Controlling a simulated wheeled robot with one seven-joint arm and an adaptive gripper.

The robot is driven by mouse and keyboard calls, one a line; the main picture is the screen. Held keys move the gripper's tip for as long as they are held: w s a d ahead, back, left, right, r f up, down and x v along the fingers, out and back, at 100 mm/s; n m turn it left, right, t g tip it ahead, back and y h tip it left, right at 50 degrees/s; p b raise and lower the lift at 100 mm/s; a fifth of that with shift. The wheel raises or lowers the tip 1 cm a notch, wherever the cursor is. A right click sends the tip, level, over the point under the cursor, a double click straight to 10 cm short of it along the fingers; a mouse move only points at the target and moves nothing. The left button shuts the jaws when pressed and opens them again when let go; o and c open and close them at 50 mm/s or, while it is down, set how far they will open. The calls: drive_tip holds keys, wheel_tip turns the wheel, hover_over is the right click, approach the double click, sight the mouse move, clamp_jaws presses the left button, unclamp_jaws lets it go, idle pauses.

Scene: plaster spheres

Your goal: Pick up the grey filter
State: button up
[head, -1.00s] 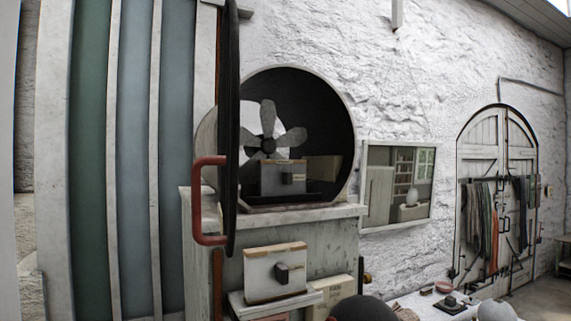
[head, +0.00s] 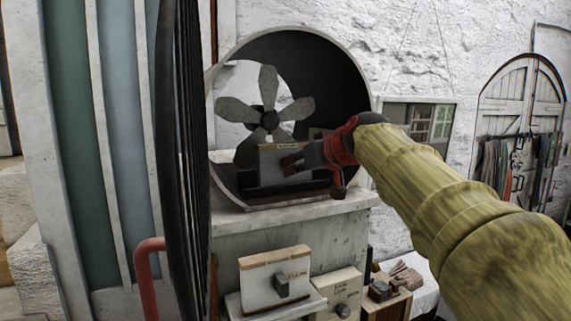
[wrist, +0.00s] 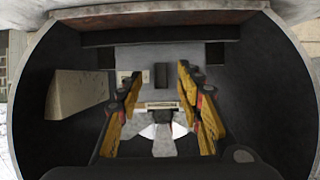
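The grey filter (head: 269,172) is a block with a tan top edge. It stands upright inside the round housing (head: 352,60), in front of a fan (head: 268,118). In the wrist view the filter (wrist: 143,92) is between my fingers, with its dark handle (wrist: 161,75) facing me. My gripper (head: 291,163) reaches into the housing from the right and hides the handle in the head view. In the wrist view my gripper (wrist: 163,98) is open, one finger on each side of the handle. I cannot tell whether the fingers touch the filter.
A paler filter with a dark handle (head: 272,272) stands on a lower shelf. A cream box with a knob (head: 341,296) is beside it. The dark housing door with a red handle (head: 147,270) stands open at left. A pale block (wrist: 78,92) lies inside the housing, beside my fingers.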

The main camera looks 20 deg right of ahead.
sight(288, 168)
drive_tip(key=p+x, duration=0.1)
drive_tip(key=x, duration=0.3)
drive_tip(key=shift+w+f, duration=0.1)
drive_tip(key=shift+w, duration=0.15)
drive_tip(key=shift+s, duration=0.1)
drive_tip(key=shift+a, duration=0.1)
drive_tip(key=shift+c, duration=0.4)
drive_tip(key=c, duration=0.7)
clamp_jaws()
